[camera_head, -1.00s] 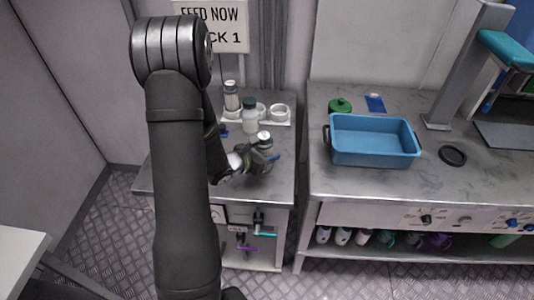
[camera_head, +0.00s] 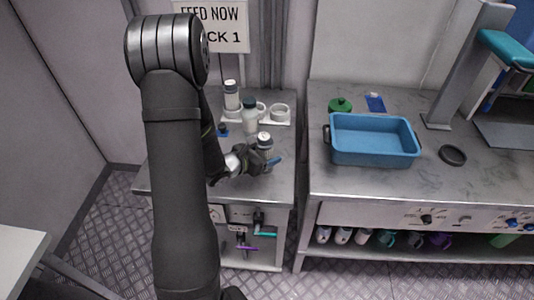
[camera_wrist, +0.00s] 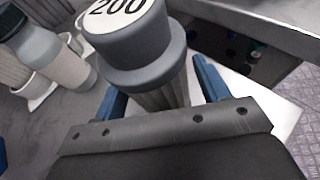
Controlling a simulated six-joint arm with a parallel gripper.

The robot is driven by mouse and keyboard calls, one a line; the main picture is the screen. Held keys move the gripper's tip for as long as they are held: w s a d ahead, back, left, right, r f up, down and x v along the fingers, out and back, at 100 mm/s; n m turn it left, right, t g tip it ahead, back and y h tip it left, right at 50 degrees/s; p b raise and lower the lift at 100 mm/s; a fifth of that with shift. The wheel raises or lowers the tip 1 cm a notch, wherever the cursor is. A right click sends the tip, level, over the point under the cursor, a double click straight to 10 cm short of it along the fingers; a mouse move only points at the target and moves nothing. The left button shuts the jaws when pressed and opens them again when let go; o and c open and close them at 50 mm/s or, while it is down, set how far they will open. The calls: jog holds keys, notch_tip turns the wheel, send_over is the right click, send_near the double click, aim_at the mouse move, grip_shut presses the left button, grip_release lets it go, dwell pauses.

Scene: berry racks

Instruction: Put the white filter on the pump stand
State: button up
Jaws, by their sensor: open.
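A ribbed filter (camera_wrist: 160,95) with a grey cap and a white top marked "200" stands upright on the left bench; in the head view its white top and grey body (camera_head: 265,143) show. My gripper (camera_wrist: 158,92) is open, with a blue finger on either side of the ribbed body. In the head view my gripper (camera_head: 266,158) is low beside the filter, which partly hides it. A white holder with rings (camera_head: 282,120), possibly the pump stand, is at the bench's back. Another pale filter (camera_head: 232,101) stands upright at its left end.
A pale bottle with a dark cap (camera_head: 250,121) stands just behind the filter, close to my gripper. On the right bench are a blue bin (camera_head: 375,155), a green lidded item (camera_head: 340,105) and a black ring (camera_head: 453,155). A gap separates the benches.

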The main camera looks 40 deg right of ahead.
jog(key=v, duration=1)
jog(key=shift+a, duration=0.15)
jog(key=shift+o, duration=0.4)
jog(key=shift+a+r, duration=0.2)
jog(key=shift+a, duration=0.15)
jog(key=d+r+v, duration=0.1)
jog(key=v, duration=0.6)
jog(key=shift+x, duration=8.35)
jog(key=shift+r, duration=0.15)
jog(key=shift+c, duration=0.2)
